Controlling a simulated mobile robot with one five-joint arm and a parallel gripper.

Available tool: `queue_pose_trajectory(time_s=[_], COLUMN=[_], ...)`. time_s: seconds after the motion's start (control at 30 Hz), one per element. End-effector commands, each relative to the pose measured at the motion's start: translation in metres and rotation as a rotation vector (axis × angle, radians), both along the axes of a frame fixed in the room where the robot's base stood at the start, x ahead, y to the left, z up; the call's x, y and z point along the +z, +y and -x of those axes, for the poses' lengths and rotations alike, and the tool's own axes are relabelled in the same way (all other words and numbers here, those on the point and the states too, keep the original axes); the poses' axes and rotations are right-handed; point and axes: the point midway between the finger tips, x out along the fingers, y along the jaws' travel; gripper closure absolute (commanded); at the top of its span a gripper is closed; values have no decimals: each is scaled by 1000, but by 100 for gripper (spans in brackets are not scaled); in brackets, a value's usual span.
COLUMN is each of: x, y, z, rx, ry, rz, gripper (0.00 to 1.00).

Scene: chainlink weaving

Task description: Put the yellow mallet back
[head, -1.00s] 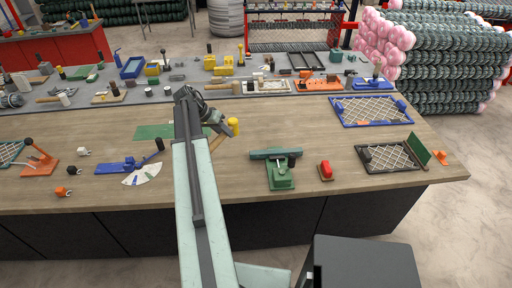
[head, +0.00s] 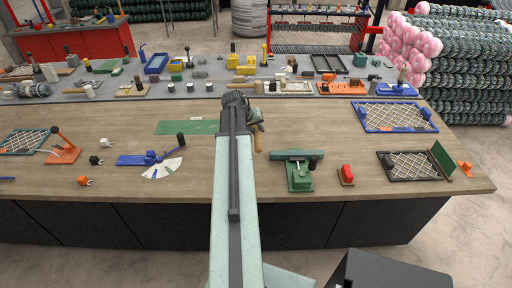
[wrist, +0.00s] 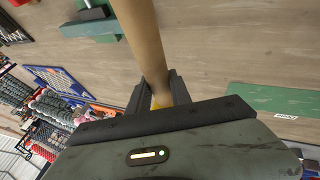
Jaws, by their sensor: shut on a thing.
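The yellow mallet is in my gripper (head: 254,121), over the middle of the wooden bench. Its pale wooden handle (head: 258,139) extends toward the front of the bench in the head view; the yellow head is mostly hidden by my gripper. In the wrist view the handle (wrist: 146,42) runs up between the two dark fingers of my gripper (wrist: 160,88), which are shut on the mallet. A little yellow shows between the fingers. I cannot tell how high the mallet is above the bench.
A green mat (head: 180,128) lies left of my gripper. The grey back strip (head: 205,88) is crowded with tools, including a wooden-handled one (head: 245,83). Bare bench (head: 320,125) lies right of my gripper.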

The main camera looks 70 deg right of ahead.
Motion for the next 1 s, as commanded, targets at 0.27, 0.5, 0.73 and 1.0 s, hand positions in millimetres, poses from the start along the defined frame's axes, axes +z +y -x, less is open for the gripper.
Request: queue_pose_trajectory(time_s=[0.27, 0.5, 0.73, 1.0], x=[-9, -53, -58, -101], y=[0, 0, 0, 0], z=[0, -1, -1, -1], rx=[-2, -3, -3, -2], ry=[0, 1, 1, 0], rz=[0, -1, -1, 0], gripper=[100, 100, 100, 100])
